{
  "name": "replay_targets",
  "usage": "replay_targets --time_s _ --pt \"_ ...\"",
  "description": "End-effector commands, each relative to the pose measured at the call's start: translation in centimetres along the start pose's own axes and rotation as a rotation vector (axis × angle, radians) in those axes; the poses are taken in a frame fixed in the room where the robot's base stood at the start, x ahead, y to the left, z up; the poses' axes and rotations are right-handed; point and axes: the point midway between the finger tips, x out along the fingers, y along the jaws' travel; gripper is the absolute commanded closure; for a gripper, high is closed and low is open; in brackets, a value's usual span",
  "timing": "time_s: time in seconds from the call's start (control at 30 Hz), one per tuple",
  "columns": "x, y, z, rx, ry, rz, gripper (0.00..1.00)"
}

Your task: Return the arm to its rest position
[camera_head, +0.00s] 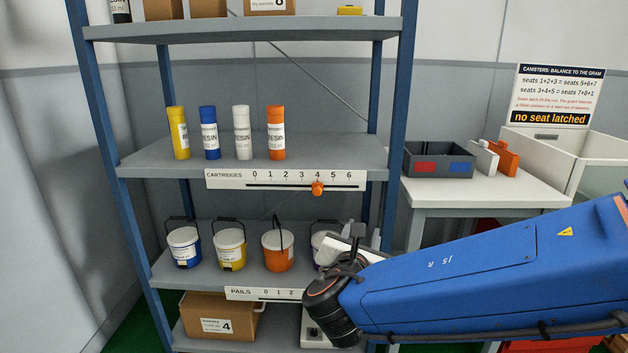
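My blue arm (470,265) reaches in from the right edge, in front of the lower right part of the shelf rack. Its dark wrist joint (335,305) is in front of the pail shelf's right end. What looks like part of my gripper (356,238), in white and black, shows just above the wrist. Its fingers cannot be made out, and I cannot tell whether it holds anything.
The rack holds yellow (178,135), blue (208,138), white (242,135) and orange (276,135) cartridges. Several pails (230,248) stand below; the rightmost is partly hidden. A bench (490,190) at right bears a grey tray (438,163). Its sign reads "no seat latched".

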Motion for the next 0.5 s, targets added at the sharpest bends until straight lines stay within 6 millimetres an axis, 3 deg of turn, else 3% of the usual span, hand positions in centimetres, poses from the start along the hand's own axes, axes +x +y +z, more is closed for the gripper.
replay_targets --time_s 0.03,0.2,0.4,0.5 --pt "0.7 -3.0 0.5 0.078 0.024 -0.076 0.62" --pt "1.1 -11.5 0.2 0.349 0.102 -0.313 0.62" --pt "-0.7 -19.6 -1.0 0.691 0.163 -0.574 0.62" --pt "-2.2 -22.7 -1.9 0.871 0.182 -0.696 0.62"
